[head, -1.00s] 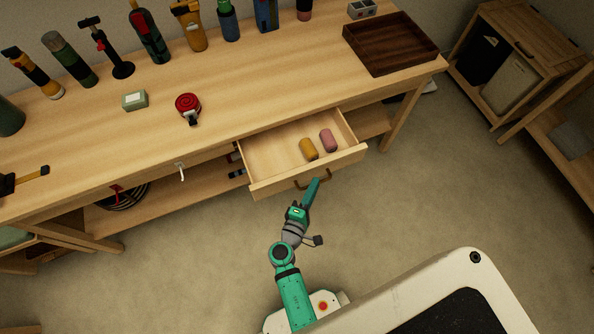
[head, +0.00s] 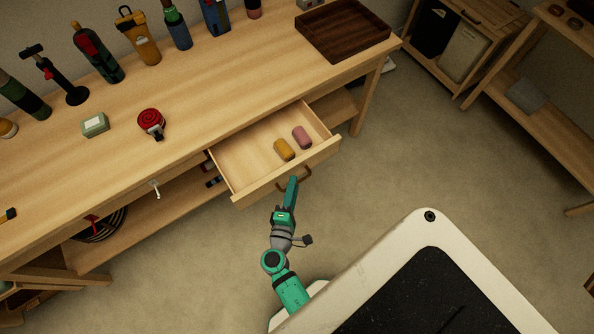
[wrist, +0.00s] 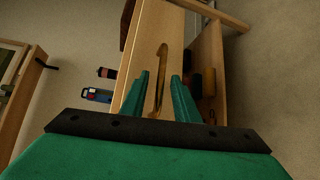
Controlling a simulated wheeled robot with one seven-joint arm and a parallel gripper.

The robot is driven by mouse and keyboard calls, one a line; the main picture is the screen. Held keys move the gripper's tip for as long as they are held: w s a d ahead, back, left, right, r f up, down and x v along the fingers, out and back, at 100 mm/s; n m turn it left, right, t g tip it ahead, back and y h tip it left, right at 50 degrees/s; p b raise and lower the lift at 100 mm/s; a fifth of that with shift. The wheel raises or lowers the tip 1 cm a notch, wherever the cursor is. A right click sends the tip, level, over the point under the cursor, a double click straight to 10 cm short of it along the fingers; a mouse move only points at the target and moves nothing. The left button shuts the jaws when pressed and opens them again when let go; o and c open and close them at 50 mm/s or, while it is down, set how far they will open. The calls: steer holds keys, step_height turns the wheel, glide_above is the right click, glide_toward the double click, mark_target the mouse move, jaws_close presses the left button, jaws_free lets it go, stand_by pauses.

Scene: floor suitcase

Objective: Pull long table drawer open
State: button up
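The long wooden table (head: 190,95) has its drawer (head: 240,165) pulled out, with its inside visible. A yellow cylinder (head: 284,149) and a pink cylinder (head: 302,138) lie inside. The drawer's curved handle (head: 307,176) is on its front panel; it also shows as a brass-coloured bar in the wrist view (wrist: 161,65). My gripper (head: 293,182) is at the handle, in front of the drawer. In the wrist view, my gripper's two green fingers (wrist: 160,78) stand apart on either side of the handle, with gaps visible. Contact with the handle is not visible.
Bottles and tools stand along the table's back; a red tape roll (head: 151,121), a green box (head: 95,125) and a dark wooden tray (head: 345,30) also sit on top. A wooden cabinet (head: 465,40) stands at right. The floor (head: 400,150) between is clear.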

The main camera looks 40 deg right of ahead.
steer(key=v, duration=1.1)
stand_by(0.4)
steer(key=s+a+f+m+y, duration=0.2)
steer(key=s+a+m+y, duration=0.1)
steer(key=s+a+y, duration=0.6)
steer(key=a+r+m+t+y, duration=0.1)
steer(key=a+r+m+t, duration=0.1)
steer(key=r, duration=0.8)
steer(key=s+a+r+m+t+y, duration=0.1)
steer(key=a+r+m+t+y, duration=0.1)
steer(key=r+m, duration=0.3)
step_height(320, 180, up, 5)
steer(key=shift+a+f+t, duration=0.15)
steer(key=shift+a+t, duration=0.2)
steer(key=shift+t, duration=0.05)
